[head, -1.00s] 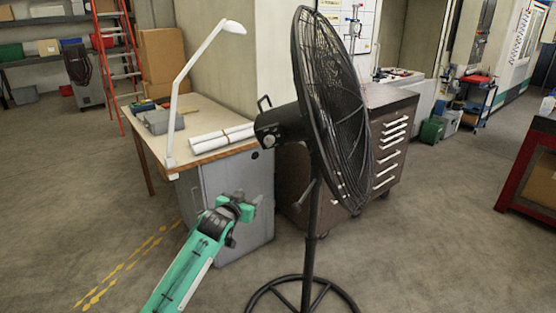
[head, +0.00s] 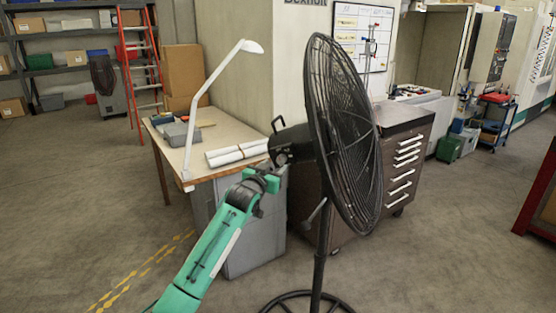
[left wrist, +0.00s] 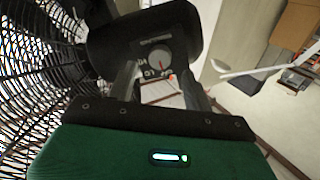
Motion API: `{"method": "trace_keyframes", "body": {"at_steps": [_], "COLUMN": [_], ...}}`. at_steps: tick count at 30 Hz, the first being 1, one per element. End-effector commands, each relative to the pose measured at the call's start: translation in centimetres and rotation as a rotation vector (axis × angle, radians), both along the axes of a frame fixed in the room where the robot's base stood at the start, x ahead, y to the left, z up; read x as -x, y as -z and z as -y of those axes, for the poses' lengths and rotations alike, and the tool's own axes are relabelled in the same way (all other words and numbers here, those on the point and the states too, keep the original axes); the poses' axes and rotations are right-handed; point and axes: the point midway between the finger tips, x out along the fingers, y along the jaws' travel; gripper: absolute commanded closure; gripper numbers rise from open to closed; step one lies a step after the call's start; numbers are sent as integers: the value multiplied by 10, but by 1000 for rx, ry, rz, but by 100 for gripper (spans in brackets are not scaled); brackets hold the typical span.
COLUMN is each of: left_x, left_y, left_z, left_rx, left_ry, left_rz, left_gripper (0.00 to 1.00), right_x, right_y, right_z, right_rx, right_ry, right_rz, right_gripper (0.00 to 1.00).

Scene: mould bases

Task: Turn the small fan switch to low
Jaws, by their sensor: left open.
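A black pedestal fan (head: 345,120) stands upright, its round cage facing right. Its motor housing (head: 290,145) is at the back of the cage, on the left side. In the left wrist view the housing (left wrist: 150,35) carries a round grey switch knob (left wrist: 159,60) with a red pointer mark and white markings around it, too small to read surely. My left gripper (head: 265,178) is just below and left of the housing. In the left wrist view its open fingers (left wrist: 160,85) point toward the knob, apart from it and empty. My right gripper is not in view.
A workbench (head: 205,140) with a white lamp (head: 200,95) and paper rolls (head: 236,153) stands behind my left arm. A brown drawer cabinet (head: 405,160) is behind the fan. The fan's ring base (head: 300,297) is on the floor. Floor at the left is clear.

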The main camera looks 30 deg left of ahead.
Motion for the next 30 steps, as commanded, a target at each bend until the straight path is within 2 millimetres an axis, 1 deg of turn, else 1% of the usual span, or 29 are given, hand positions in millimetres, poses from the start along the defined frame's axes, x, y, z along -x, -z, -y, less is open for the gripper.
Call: {"method": "trace_keyframes", "body": {"at_steps": [1,3,9,13,20,21,23,24,26,27,28,30], "left_x": [-8,-17,-32,-36,-36,-36,-36,-36,-36,-36,-36,-36], "left_y": [-3,-2,0,0,0,1,1,1,1,1,1,1], "left_z": [-1,-2,-5,-6,-6,-6,-6,-6,-6,-6,-6,-6], "left_rx": [1,1,1,1,0,0,0,0,0,0,0,-1], "left_ry": [-1,0,0,0,0,0,0,0,0,0,0,0], "left_rz": [-2,-1,-1,-1,0,0,0,-1,-1,-1,-1,-1], "left_gripper": [49,49,49,49,49,53,64,72,84,92,93,93], "right_x": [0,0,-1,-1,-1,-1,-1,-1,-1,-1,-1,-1], "right_y": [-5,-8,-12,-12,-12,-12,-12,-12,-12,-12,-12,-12], "right_z": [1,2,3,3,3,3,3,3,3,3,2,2], "right_rx": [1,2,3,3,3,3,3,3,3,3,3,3], "right_ry": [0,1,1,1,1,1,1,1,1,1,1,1], "right_rz": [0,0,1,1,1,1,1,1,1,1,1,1], "right_gripper": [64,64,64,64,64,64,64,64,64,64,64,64]}}
